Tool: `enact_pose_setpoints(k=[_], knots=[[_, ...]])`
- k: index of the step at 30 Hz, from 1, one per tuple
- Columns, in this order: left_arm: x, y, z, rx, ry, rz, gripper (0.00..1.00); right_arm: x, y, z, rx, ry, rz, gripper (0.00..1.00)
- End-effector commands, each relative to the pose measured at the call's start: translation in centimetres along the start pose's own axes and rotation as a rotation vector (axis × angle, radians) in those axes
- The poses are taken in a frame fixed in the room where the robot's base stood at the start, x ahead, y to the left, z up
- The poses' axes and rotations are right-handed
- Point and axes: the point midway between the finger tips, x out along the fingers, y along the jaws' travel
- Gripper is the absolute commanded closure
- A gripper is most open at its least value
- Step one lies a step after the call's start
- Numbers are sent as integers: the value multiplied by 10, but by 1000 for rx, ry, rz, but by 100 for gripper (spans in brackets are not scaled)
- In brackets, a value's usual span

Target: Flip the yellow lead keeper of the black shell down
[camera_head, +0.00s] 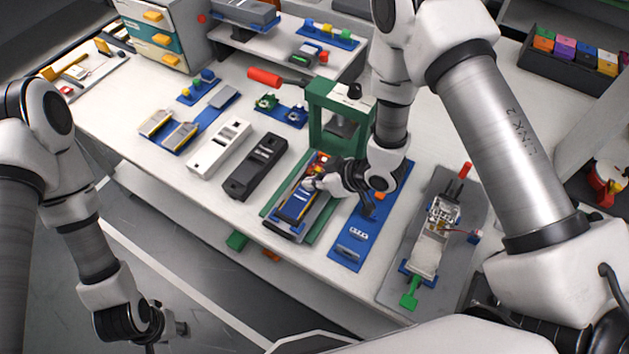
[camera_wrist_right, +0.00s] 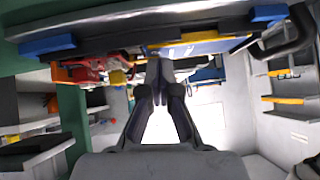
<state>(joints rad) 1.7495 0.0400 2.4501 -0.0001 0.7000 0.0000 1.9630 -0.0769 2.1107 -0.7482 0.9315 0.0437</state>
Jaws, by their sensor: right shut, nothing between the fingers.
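The black shell (camera_head: 284,229) lies in the green-railed fixture below the green press, with a blue and grey cell in it. Small yellow and red parts (camera_head: 320,163) show at its far end; the yellow lead keeper is small here, and its angle cannot be told. My right gripper (camera_head: 314,183) is over the shell's right side, close to the cell's far end. In the right wrist view the gripper (camera_wrist_right: 164,75) is shut and empty, its tips near a yellow strip (camera_wrist_right: 200,41) and blue parts. Whether it touches them is unclear. My left gripper (camera_head: 180,328) hangs off the table, lower left.
The green press (camera_head: 324,95) with a red handle stands right behind the shell. A blue tray (camera_head: 350,252) lies to the right, then a grey fixture plate (camera_head: 400,288). A black case (camera_head: 254,168) and a white case (camera_head: 219,148) lie left. The front left table is clear.

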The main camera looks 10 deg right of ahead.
Motion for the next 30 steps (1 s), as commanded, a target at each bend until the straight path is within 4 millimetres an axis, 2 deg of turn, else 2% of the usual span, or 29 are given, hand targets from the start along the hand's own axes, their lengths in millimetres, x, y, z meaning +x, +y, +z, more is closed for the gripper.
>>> enact_pose_setpoints(k=[1, 6, 20, 23, 26, 27, 28, 30], knots=[[1, 0, 0, 0, 0, 0, 60, 1, -4, 8, 6, -20, -7, 100], [1, 0, 0, 0, 1, 0, 60, 1, -5, 10, 7, -25, -9, 100], [-17, 0, 0, 0, 1, 0, 60, -13, -6, -6, 6, -21, -8, 100], [-31, 0, 0, 0, 0, 0, 60, -23, -7, -17, 7, -22, -8, 100], [-54, 0, 0, 0, 1, 0, 60, -40, -9, -35, 10, -28, -8, 100], [-53, 0, 0, 0, 1, 0, 60, -44, -8, -35, 14, -29, -7, 100], [-40, 0, -1, 0, 3, 0, 60, -48, -7, -29, 16, -27, -4, 100], [-31, 0, 0, 0, 1, 0, 60, -68, -9, -28, 16, -24, -5, 100]])
